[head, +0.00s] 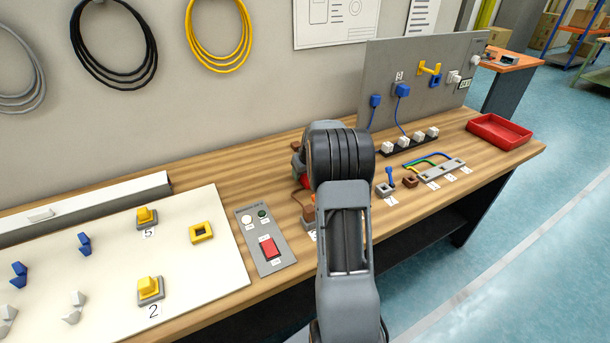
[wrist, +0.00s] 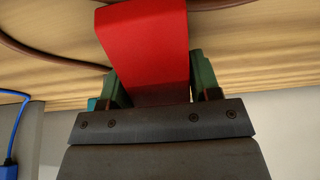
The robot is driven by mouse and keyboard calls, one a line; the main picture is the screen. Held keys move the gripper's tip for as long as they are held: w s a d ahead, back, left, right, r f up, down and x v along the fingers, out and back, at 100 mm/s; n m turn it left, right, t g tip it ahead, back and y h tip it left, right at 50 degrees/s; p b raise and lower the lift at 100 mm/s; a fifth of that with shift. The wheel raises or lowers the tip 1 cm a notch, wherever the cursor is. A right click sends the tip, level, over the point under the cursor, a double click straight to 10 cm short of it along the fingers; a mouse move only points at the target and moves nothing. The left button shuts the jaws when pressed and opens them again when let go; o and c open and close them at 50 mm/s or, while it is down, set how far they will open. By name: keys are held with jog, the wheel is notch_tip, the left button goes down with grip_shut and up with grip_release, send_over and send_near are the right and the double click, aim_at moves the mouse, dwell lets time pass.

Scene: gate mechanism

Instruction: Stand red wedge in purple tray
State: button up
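A red block, which looks like the red wedge (wrist: 147,50), fills the space between the two green fingers of my gripper (wrist: 163,88) in the wrist view. Both fingers appear to touch its sides. Its exact shape and whether it touches the table are unclear. In the head view my arm hides the gripper, and only a small red patch (head: 305,182) shows at the arm's left edge. No purple tray is visible in either view.
The wooden bench (head: 225,178) runs along the wall. A red tray (head: 500,130) sits at its right end. A control panel with a red switch (head: 268,248) and a white board with yellow parts (head: 180,275) lie left of my arm. A grey upright panel (head: 430,85) stands behind.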

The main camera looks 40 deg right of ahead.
jog(key=c, duration=0.7)
